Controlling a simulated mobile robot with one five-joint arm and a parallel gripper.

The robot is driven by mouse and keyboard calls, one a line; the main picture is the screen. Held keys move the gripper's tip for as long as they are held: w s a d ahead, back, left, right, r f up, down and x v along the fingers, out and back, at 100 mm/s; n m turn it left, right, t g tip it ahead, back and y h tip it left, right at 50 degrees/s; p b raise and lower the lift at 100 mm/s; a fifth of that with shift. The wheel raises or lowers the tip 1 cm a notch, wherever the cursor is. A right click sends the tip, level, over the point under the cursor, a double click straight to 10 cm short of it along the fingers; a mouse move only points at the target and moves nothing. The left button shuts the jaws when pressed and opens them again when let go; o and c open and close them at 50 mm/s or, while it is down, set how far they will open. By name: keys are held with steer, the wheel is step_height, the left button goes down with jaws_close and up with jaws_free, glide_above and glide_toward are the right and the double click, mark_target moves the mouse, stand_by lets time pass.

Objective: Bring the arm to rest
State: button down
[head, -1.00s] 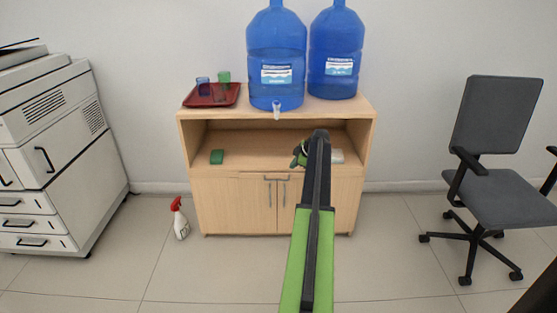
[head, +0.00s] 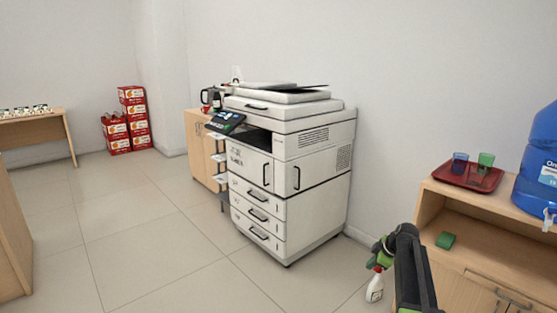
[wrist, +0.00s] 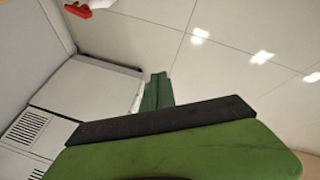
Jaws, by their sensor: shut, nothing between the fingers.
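My gripper (head: 381,251) shows at the lower right of the head view, at the end of my raised dark and green arm. It is shut and holds nothing. In the wrist view its green fingers (wrist: 157,92) are together above the tiled floor, with the copier beyond to the left. The arm stands in front of the left part of the wooden cabinet, just above the spray bottle.
A white copier (head: 310,200) stands left of my arm. The wooden cabinet (head: 455,255) on the right bears a red tray (head: 452,178) with cups and a blue water bottle (head: 540,160). A green sponge (head: 446,240) lies on its shelf. A spray bottle (head: 375,288) stands on the floor. The floor at left is open.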

steer(key=s+a+f+m+g, duration=0.15)
steer(key=s+a, duration=0.45)
steer(key=a, duration=0.6)
steer(key=s+a+f+m+g, duration=0.1)
steer(key=s+a+g, duration=0.1)
steer(key=s+a, duration=0.8)
steer(key=s+a+m+g+h, duration=0.2)
steer(key=s+m, duration=0.7)
step_height(320, 180, up, 30)
steer(key=m+p, duration=0.1)
steer(key=p, duration=2.9)
steer(key=shift+s+a, duration=0.15)
steer(key=shift+a, duration=0.05)
